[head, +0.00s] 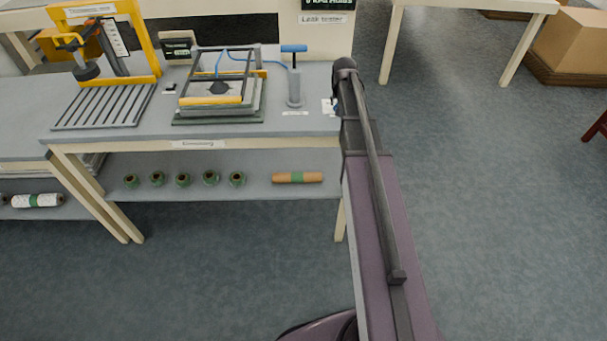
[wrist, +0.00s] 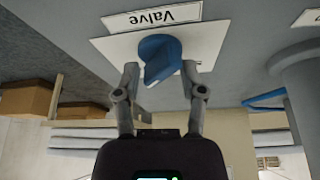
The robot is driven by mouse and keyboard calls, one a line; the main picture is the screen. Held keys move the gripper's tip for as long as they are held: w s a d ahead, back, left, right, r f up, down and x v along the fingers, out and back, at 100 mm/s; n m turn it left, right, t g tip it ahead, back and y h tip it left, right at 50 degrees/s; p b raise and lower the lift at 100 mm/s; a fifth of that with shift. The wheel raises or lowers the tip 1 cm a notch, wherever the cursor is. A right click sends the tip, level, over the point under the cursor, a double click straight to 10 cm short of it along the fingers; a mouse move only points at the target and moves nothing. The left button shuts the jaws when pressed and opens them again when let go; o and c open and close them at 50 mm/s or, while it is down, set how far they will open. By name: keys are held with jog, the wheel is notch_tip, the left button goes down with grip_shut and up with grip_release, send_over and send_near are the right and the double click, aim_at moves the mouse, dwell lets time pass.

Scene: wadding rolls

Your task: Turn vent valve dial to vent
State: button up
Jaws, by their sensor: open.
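The vent valve dial is a blue knob (wrist: 158,58) on a white plate (wrist: 205,42), beside a label reading "Valve" (wrist: 152,18), upside down in the wrist view. My gripper (wrist: 160,72) is open, with one finger on each side of the knob. I cannot tell whether the fingers touch it. In the head view, my arm covers most of the dial; a bit of blue (head: 336,107) and the white plate (head: 326,106) show at the bench's right end. The plate's position markings are not readable.
The leak tester's blue-handled pump (head: 294,78) stands left of the dial on the grey bench (head: 200,128). A framed fixture (head: 220,95) and a yellow-framed gauge stand (head: 105,50) are farther left. Rolls lie on the lower shelf (head: 255,160).

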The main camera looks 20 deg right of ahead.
jog(key=shift+n+y, duration=0.55)
jog(key=shift+n, duration=0.85)
jog(key=shift+n+y, duration=0.55)
jog(key=shift+n, duration=0.85)
jog(key=n+y, duration=0.1)
jog(key=n, duration=0.2)
jog(key=shift+d, duration=0.1)
jog(key=shift+r+n+y, duration=0.15)
jog(key=shift+n+y, duration=0.15)
jog(key=shift+n, duration=0.2)
jog(key=p+v, duration=1.3)
jog(key=v, duration=0.1)
jog(key=s+a+f+m+g+b, duration=0.2)
jog(key=s+a+f+b, duration=0.6)
jog(key=a+f+b, duration=0.1)
jog(key=s+a+f+m+g+h+b, duration=0.1)
jog(key=s+a+f+m+b, duration=0.1)
jog(key=s+a+f+b, duration=0.6)
jog(key=a+f+b, duration=0.1)
jog(key=a+f, duration=0.2)
jog(key=a, duration=0.3)
jog(key=shift+s+g+h+b, duration=0.3)
jog(key=shift+s+g+b, duration=0.05)
jog(key=shift+s+g, duration=0.05)
jog(key=shift+f, duration=0.1)
jog(key=shift+m, duration=0.5)
jog(key=shift+s+a, duration=0.55)
jog(key=shift+s, duration=0.4)
jog(key=shift+s+a, duration=0.6)
jog(key=shift+s, duration=0.35)
